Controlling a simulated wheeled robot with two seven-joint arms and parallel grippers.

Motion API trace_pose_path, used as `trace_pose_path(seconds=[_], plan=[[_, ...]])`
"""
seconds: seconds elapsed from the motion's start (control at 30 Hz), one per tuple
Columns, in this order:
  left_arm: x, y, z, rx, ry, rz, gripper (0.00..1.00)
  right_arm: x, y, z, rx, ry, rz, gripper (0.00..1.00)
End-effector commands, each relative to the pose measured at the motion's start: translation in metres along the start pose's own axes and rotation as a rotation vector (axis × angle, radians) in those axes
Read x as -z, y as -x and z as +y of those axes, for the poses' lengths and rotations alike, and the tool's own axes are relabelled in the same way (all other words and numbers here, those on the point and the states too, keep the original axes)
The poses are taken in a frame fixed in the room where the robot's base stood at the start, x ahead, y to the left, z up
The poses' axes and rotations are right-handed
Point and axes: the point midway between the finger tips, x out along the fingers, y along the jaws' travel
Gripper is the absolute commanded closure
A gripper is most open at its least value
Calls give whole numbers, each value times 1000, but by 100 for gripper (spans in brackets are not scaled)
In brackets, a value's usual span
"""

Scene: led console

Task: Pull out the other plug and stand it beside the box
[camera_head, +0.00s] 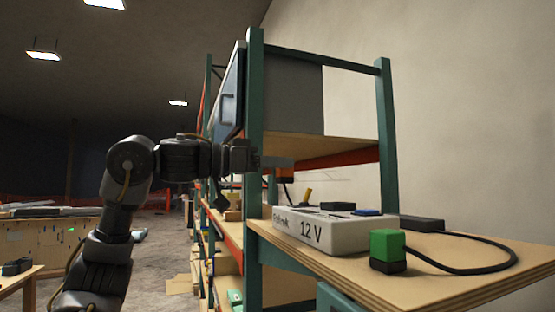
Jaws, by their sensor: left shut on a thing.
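The white box (325,233) marked "12 V" sits on the wooden worktop. A green plug with a dark base (387,247) stands on the worktop beside the box's right end, upright and apart from any gripper. A black cable curves from it to the right. My left gripper (284,163) is above the box's far left end, shut on a small dark-and-orange thing (286,178), which looks like the other plug. It is mostly hidden by the fingers, so I cannot tell whether it is clear of the box. My right gripper is not in view.
A green shelf post (254,150) stands close by my left gripper. A grey cabinet (295,92) sits on the upper shelf. A black block (422,223) lies behind the green plug. The worktop (490,255) is free at the right apart from the cable.

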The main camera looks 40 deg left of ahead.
Motion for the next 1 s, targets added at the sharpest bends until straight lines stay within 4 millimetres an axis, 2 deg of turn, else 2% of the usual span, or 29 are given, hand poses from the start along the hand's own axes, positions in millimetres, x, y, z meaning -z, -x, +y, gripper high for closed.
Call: trace_pose_path(seconds=[1.0], plan=[[2,-14,-64,0,2,1,96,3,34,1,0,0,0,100]])
